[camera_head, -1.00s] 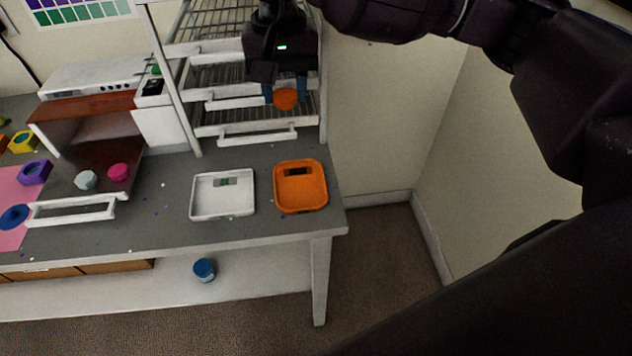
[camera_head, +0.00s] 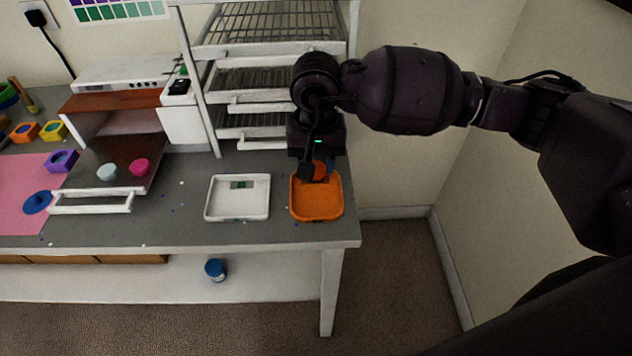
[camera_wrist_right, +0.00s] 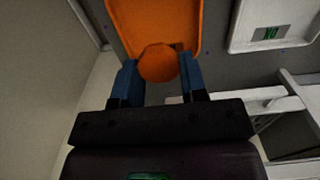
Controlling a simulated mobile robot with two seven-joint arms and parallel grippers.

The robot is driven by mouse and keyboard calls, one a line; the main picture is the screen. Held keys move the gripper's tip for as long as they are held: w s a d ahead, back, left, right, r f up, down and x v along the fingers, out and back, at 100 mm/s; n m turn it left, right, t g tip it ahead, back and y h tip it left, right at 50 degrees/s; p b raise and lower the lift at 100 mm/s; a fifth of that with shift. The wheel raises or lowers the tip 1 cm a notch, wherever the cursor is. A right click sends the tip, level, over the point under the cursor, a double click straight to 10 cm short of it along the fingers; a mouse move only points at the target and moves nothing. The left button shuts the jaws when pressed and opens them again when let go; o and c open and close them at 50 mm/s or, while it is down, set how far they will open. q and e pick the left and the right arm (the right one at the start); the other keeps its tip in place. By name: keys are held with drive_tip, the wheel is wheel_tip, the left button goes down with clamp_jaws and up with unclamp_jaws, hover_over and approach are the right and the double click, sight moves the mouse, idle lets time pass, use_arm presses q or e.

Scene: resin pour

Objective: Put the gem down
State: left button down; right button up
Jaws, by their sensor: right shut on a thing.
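The gem is a round, faceted orange piece (camera_wrist_right: 158,63), held between the blue fingertips of my right gripper (camera_wrist_right: 161,82) in the right wrist view. In the head view the gem (camera_head: 320,169) is partly hidden by my right gripper (camera_head: 318,170), which is over the back part of the orange tray (camera_head: 318,208). The tray also shows in the right wrist view (camera_wrist_right: 194,22), just beyond the gem. I cannot tell whether the gem touches the tray. My left gripper is not in view.
A white tray (camera_head: 238,212) with a green display lies left of the orange tray. A wire rack with white drawers (camera_head: 262,104) stands behind. A pull-out shelf with grey and pink pieces (camera_head: 139,168) is at left. The table ends just right of the orange tray.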

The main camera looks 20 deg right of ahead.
sight(316, 193)
drive_tip(key=shift+f, duration=3.25)
drive_tip(key=o, duration=0.9)
drive_tip(key=shift+r, duration=0.1)
wheel_tip(316, 193, up, 12)
drive_tip(key=shift+r, duration=0.15)
